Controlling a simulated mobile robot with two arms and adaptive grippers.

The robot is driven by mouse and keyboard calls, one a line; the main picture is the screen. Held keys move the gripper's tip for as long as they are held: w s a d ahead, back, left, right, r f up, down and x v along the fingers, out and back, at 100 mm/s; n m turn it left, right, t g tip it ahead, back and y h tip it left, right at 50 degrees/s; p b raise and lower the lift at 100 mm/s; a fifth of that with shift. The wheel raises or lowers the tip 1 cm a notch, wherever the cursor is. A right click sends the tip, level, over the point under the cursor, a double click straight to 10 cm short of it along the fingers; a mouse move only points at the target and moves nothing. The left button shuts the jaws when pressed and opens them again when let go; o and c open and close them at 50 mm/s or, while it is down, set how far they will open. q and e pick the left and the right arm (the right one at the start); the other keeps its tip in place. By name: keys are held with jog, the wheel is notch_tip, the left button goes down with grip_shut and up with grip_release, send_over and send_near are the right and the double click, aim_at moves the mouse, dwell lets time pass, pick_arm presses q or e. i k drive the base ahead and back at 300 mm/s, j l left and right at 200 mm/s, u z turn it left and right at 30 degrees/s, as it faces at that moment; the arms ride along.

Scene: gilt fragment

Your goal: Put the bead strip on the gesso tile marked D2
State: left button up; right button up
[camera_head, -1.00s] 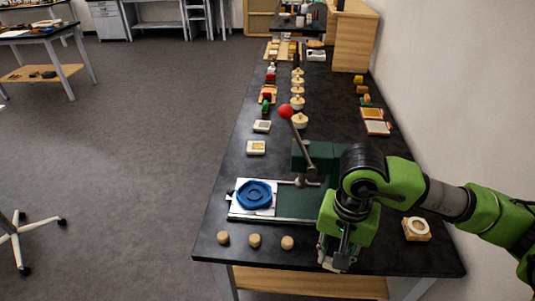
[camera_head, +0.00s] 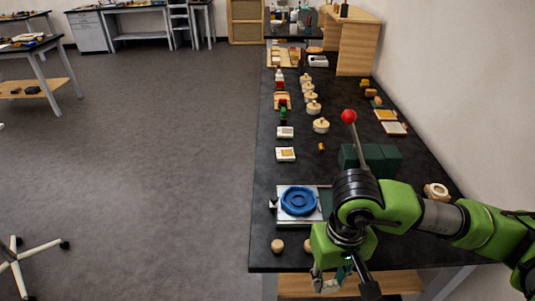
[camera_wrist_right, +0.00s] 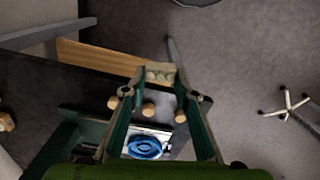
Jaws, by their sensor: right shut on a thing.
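My right gripper (camera_head: 328,284) hangs at the front edge of the black table in the head view. In the right wrist view its fingers (camera_wrist_right: 160,80) are shut on the bead strip (camera_wrist_right: 160,72), a short pale strip with several rounded bumps. The strip is held across the fingertips and appears clear of the table. In the head view I cannot make it out. No D2 marking is readable. My left gripper is not in view.
A press with a blue ring (camera_head: 298,201), a green block (camera_head: 384,158) and a red-knobbed lever (camera_head: 349,117) stands between gripper and tiles. Round wooden pieces (camera_head: 277,245) sit near the front edge. Several lidded pots (camera_head: 321,125) stand beyond. Left of the table is open floor.

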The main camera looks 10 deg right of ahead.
aim_at(285, 153)
jog(key=i+j+z, duration=0.2)
jog(key=j, duration=0.25)
jog(key=i+j+z, duration=0.25)
jog(key=j, duration=0.2)
jog(key=j+z, duration=0.2)
jog(key=j, duration=0.25)
jog(key=i+j+z, duration=0.2)
jog(key=j, duration=0.35)
jog(key=j+z, duration=0.2)
jog(key=j, duration=0.3)
jog(key=i+j+z, duration=0.15)
jog(key=i+j, duration=0.2)
jog(key=i+j+z, duration=0.2)
jog(key=i+j, duration=0.15)
jog(key=i+j+z, duration=0.15)
jog(key=i+j, duration=0.2)
jog(key=i+j+z, duration=0.15)
jog(key=i+j, duration=0.15)
jog(key=j, duration=0.25)
